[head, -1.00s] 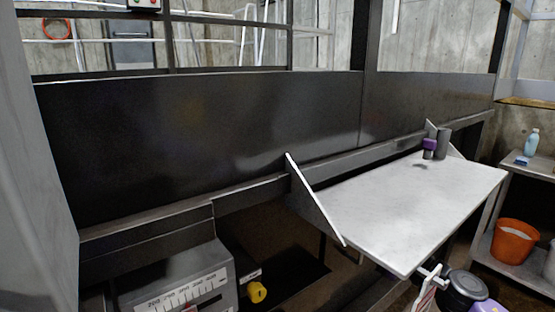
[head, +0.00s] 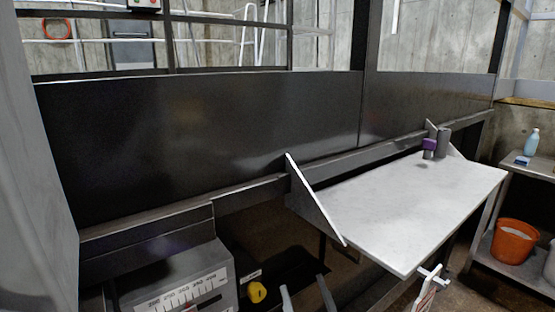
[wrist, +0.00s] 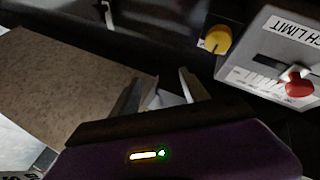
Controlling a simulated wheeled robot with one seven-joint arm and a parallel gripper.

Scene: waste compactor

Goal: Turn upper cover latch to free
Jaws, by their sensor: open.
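A yellow knob (head: 257,292) sits low in the dark recess, right of a grey box, under a small label too small to read. It also shows in the wrist view (wrist: 218,40), up and to the right of my fingers. I cannot tell from any marking which part is the upper cover latch. My gripper (head: 305,290) is at the bottom edge of the head view, to the right of the knob and apart from it. In the wrist view my gripper (wrist: 160,80) is open, with nothing between its fingers.
The grey box (head: 180,277) has a printed scale; in the wrist view a red knob (wrist: 299,83) shows on it. A white shelf (head: 410,205) with a slanted side bracket (head: 316,200) juts out at right. A dark panel (head: 200,130) spans behind. An orange bucket (head: 514,241) stands far right.

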